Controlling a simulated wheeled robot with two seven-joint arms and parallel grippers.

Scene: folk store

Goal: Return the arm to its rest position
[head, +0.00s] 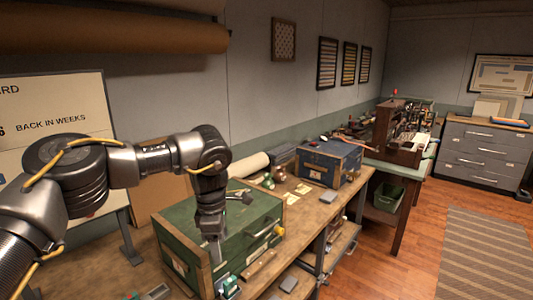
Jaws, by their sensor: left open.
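My left arm comes in from the left edge, reaches across the bench, and bends down at its wrist. My left gripper (216,253) points down in front of the green chest (250,225) and hides part of it. It is open, and I see nothing held in it. I cannot tell whether it touches the chest. A small green-and-white item (230,287) shows just below the gripper. My right gripper is out of view.
The wooden bench (312,218) runs toward the back, bearing a blue box (330,162) and small items. Behind the arm stands a white sign board (62,105). A green bin (388,197) is under the farther table. Open floor (400,265) lies at right, beside a striped rug (480,255).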

